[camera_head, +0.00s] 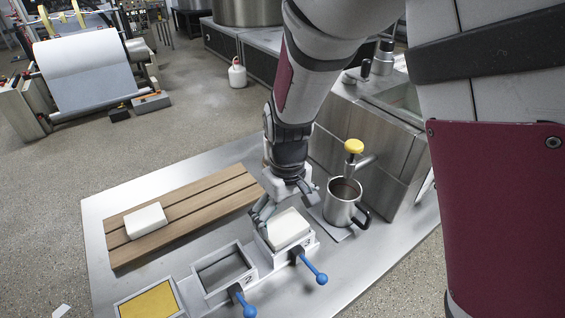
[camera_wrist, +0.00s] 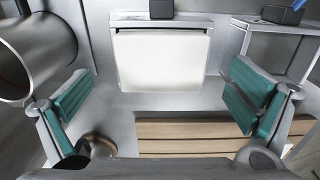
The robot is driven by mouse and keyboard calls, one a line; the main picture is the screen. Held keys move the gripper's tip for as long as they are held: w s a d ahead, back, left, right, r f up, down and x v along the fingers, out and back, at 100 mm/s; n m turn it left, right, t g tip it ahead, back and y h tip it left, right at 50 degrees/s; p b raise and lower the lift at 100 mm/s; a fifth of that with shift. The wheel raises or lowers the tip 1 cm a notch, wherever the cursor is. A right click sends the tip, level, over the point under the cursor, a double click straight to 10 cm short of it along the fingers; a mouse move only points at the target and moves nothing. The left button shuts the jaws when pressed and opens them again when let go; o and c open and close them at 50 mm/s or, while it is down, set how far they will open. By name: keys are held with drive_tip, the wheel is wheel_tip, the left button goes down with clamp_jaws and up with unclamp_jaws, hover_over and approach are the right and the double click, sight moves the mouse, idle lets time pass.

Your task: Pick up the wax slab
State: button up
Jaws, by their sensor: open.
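A white wax slab (camera_head: 289,227) sits in the right-hand mold (camera_head: 303,245), which has a blue-handled lever. It also shows in the wrist view (camera_wrist: 163,62), at the upper middle, ahead of and between my fingers. A second white slab (camera_head: 146,220) lies on the slatted wooden rack (camera_head: 213,197). My gripper (camera_head: 287,210) is open over the slab in the mold, with its teal-padded fingers (camera_wrist: 163,93) spread wide. The wrist view shows nothing held between them. I cannot tell the exact height gap.
An empty mold (camera_head: 223,271) and a yellow-filled mold (camera_head: 148,302) stand in a row to the left. A metal mug (camera_head: 342,203) stands close right of my gripper, below a yellow-knobbed tap (camera_head: 354,147). Blue levers (camera_head: 313,269) stick out at the front.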

sight(284, 225)
drive_tip(key=f, duration=0.4)
drive_tip(key=shift+w+a+f, duration=0.1)
drive_tip(key=shift+w+a, duration=0.1)
drive_tip(key=shift+c, duration=0.2)
drive_tip(key=c, duration=1.2)
drive_tip(key=shift+r, duration=0.2)
